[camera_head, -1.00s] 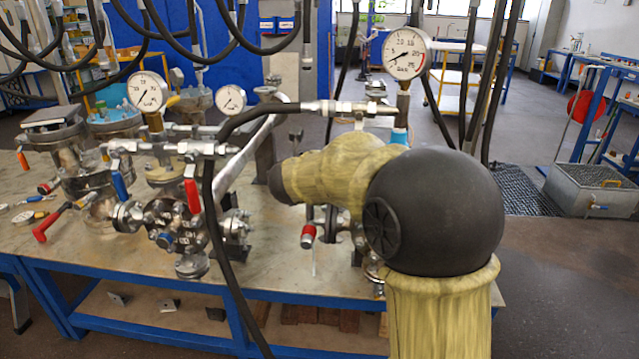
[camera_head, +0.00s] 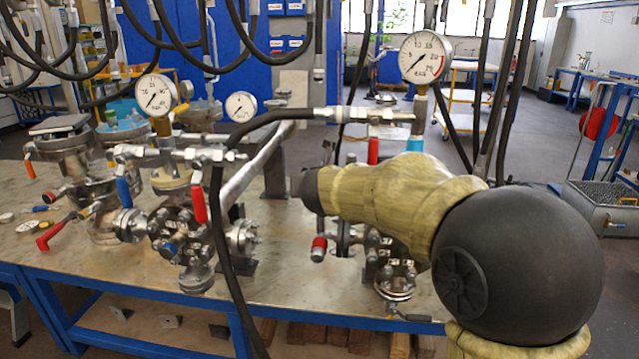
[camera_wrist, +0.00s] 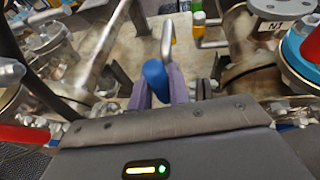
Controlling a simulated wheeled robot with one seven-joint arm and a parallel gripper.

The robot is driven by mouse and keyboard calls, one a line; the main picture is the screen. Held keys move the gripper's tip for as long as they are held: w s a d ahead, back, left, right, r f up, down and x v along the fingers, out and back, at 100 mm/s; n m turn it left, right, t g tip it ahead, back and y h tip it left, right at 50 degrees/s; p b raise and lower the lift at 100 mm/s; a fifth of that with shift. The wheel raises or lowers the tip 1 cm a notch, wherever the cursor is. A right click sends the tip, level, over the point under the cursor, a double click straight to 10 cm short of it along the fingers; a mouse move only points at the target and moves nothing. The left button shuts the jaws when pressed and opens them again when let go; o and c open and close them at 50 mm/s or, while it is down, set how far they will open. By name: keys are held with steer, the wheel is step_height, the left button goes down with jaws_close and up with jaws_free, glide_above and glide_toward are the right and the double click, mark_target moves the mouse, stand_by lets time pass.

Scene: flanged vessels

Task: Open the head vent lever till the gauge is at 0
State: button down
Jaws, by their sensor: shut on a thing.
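My gripper (camera_wrist: 158,90) shows in the wrist view, with its purple fingers shut on a blue lever handle (camera_wrist: 155,75). A bent bare metal rod (camera_wrist: 168,40) rises just beyond the handle. In the head view my arm hides the gripper and this handle. The large pressure gauge (camera_head: 425,57) stands above the right vessel (camera_head: 395,270). Its needle points down and to the left, toward the low end of the scale; the exact reading is too small to tell.
A red lever (camera_head: 373,150) stands upright below the right gauge's pipe. The left vessel (camera_head: 180,235) carries another red lever (camera_head: 199,200), a blue lever (camera_head: 124,191) and its own gauge (camera_head: 156,95). A black hose (camera_head: 222,250) hangs in front of the table (camera_head: 110,275).

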steer(key=c, duration=1.3)
jaws_free()
steer(key=shift+d+f, duration=0.1)
steer(key=shift+s, duration=0.1)
steer(key=p+v, duration=0.4)
steer(key=v, duration=1.3)
steer(key=shift+s, duration=0.15)
